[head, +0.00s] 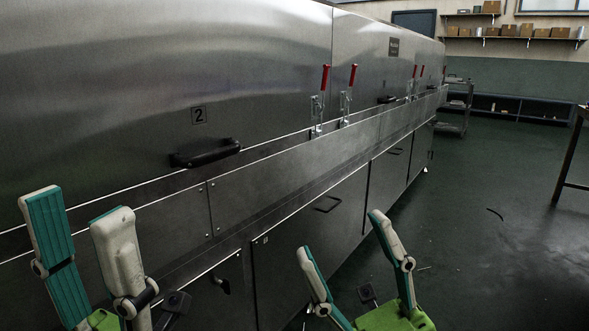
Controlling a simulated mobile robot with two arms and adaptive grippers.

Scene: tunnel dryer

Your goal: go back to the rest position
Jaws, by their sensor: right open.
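My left gripper (76,204) is at the lower left of the head view, fingers pointing up. Its two white fingers with teal pads stand apart with nothing between them. My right gripper (341,233) is at the bottom, right of the middle. Its fingers are spread wide and empty, with a green body below. Both grippers appear in front of the long steel tunnel dryer (250,60). I cannot tell how far they are from its panels. The lower part of the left gripper is cut off by the frame's bottom edge.
The dryer has a black handle (205,153) by its number 2 plate (199,115) and red-handled clamps (325,78). A cart (455,105) stands beyond its far end. A table (571,155) is at the right edge. The green floor (480,220) between is mostly clear.

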